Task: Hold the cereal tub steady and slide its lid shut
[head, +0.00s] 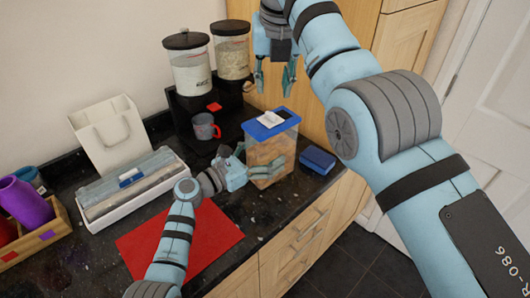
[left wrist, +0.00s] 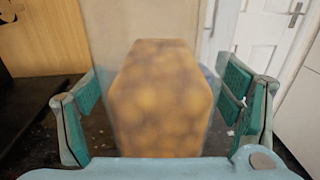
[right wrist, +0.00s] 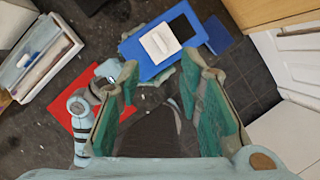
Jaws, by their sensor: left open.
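The cereal tub (head: 266,152) stands upright on the dark counter, clear-walled with tan contents. Its blue lid (head: 257,131) carries a white sliding piece (head: 271,118). In the right wrist view, a dark opening (right wrist: 183,27) shows beside the white piece (right wrist: 160,42), so the lid stands open. My left gripper (head: 250,162) is open at the tub's side. In the left wrist view, its fingers (left wrist: 160,95) stand on either side of the tub (left wrist: 160,110); gaps appear on both sides. My right gripper (head: 275,77) is open and empty, above the tub, fingers pointing down.
A blue box (head: 318,160) lies right of the tub near the counter edge. A grey mug (head: 204,127) and a dark stand with two canisters (head: 190,70) are behind. A red mat (head: 212,238) lies in front. A long white box (head: 135,190) is at left.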

